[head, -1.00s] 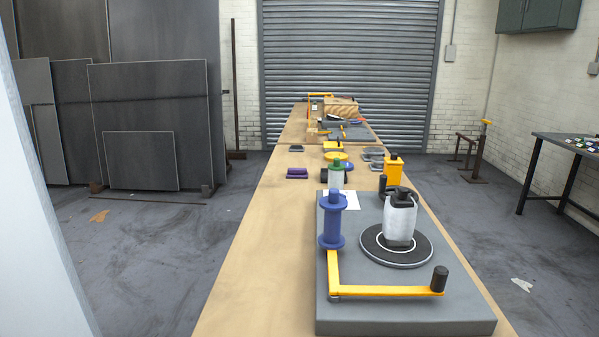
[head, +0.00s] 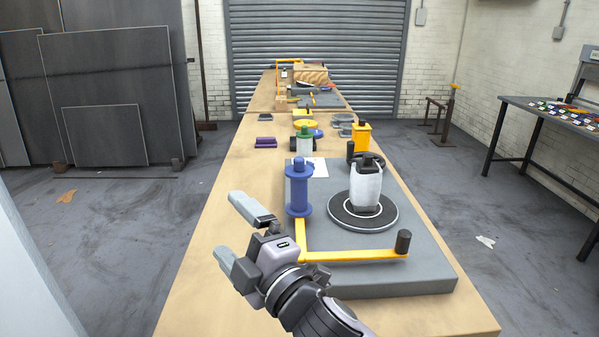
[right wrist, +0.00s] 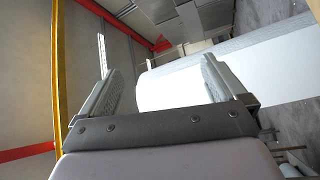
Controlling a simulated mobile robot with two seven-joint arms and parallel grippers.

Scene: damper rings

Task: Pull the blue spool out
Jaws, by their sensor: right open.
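The blue spool (head: 299,190) stands upright at the left rear of a grey base plate (head: 400,272) on the wooden bench. A yellow crank arm (head: 345,257) with a black knob (head: 403,241) runs along the plate in front of it. My right gripper (head: 238,235) is open and empty, left of the plate and apart from the spool. In the right wrist view its two fingers (right wrist: 160,85) stand wide apart with nothing between them, and the spool does not show there. My left gripper is not in view.
A white canister (head: 366,187) stands on a dark disc (head: 340,216) right of the spool. A green-topped bottle (head: 305,145) and a yellow block (head: 361,138) stand behind. Purple pieces (head: 265,142) lie at the bench's left edge. Bare bench lies left of the plate.

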